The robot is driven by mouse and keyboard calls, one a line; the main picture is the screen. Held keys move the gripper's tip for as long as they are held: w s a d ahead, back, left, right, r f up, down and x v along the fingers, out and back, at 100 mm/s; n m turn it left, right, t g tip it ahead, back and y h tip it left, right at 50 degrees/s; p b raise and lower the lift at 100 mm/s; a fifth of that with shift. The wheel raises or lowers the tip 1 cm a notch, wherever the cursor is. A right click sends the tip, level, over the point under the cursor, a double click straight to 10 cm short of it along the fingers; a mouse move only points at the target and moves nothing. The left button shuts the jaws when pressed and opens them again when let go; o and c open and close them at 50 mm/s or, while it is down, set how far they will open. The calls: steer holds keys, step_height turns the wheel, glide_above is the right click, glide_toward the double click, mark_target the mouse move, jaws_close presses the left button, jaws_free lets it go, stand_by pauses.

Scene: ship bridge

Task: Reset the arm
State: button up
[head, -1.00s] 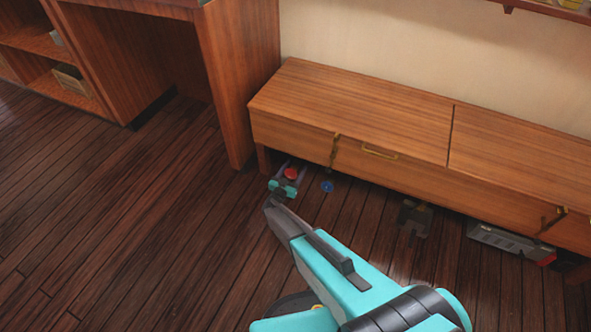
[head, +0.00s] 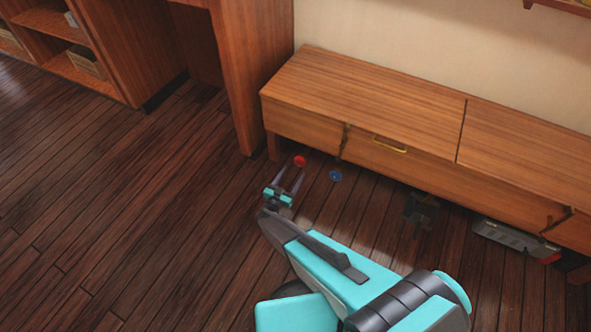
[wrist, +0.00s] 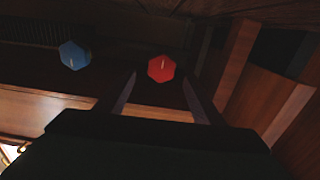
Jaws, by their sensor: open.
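My gripper (head: 290,178) is low over the floor in front of the wooden cabinet, with its two fingers apart and nothing between them. A red faceted object (head: 300,161) lies at the cabinet's front edge, just beyond the fingertips. In the wrist view the red object (wrist: 161,69) shows ahead of the gap between the fingers (wrist: 160,80). A blue faceted object (head: 335,176) lies to its right, and it also shows in the wrist view (wrist: 75,55), left of the fingers.
The low wooden cabinet (head: 360,95) overhangs the floor at the right. Under it are a dark object (head: 421,208) and a grey case (head: 510,236). A wooden desk panel (head: 240,80) stands left of the cabinet. The dark plank floor (head: 130,220) at the left is clear.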

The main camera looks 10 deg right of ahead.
steer(key=shift+s+a, duration=0.3)
steer(key=shift+s, duration=0.2)
